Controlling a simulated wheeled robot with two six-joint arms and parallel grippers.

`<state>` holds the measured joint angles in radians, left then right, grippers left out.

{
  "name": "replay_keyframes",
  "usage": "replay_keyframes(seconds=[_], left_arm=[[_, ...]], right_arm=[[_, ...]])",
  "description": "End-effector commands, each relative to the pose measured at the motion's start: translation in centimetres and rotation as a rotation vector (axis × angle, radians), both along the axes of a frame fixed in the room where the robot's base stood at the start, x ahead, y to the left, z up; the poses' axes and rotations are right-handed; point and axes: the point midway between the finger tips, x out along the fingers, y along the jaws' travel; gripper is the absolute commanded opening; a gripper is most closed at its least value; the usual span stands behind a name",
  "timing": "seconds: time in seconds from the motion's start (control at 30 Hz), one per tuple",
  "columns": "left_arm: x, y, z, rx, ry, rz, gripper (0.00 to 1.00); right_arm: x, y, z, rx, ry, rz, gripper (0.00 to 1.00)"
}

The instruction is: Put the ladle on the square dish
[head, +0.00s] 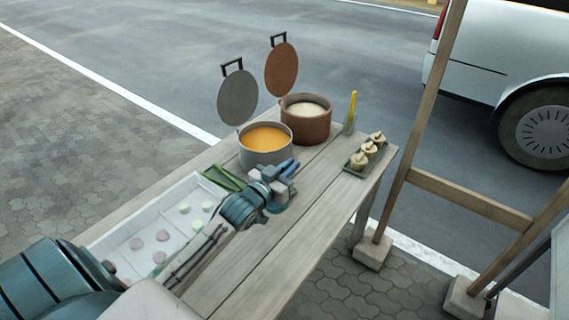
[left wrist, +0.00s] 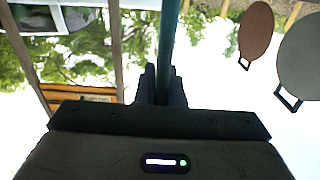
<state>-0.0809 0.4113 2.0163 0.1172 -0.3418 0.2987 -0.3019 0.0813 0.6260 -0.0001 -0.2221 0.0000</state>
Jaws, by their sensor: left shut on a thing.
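My left gripper (head: 287,172) is over the wooden table, just in front of the grey pot. In the left wrist view its fingers (left wrist: 162,88) are shut on a long dark teal rod (left wrist: 170,35), which looks like the ladle's handle. In the head view a bit of blue (head: 289,167) shows at the fingertips; the ladle's bowl cannot be made out. My right gripper is not in view.
The grey pot of orange soup (head: 265,140) and brown pot (head: 307,131) stand behind with raised lids. A tray of dumplings (head: 352,170) and a yellow-handled tool in a cup (head: 349,124) are at right. A white tray (head: 115,236) lies left. The table's front right (head: 315,220) is bare.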

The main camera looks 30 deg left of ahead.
Motion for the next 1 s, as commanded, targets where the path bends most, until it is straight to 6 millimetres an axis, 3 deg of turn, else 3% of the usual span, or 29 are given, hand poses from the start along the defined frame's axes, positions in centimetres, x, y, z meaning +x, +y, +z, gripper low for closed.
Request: replay_keyframes(seconds=[0.2,0.4,0.6,0.8,1.0], left_arm=[[5.2,3.1,-0.3,-0.001,-0.002,0.003,0.0],[8.2,4.8,-0.9,0.0,-0.003,0.001,0.0],[9.6,5.6,-1.0,0.0,-0.002,0.001,0.0],[9.6,5.6,-4.1,-0.003,0.0,0.0,0.0],[9.6,5.6,-4.5,0.001,-0.002,0.0,0.0]], right_arm=[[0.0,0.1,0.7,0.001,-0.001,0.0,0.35],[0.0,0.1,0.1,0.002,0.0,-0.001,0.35],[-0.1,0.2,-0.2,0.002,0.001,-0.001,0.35],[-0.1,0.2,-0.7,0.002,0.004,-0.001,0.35],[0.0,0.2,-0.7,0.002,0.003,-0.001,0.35]])
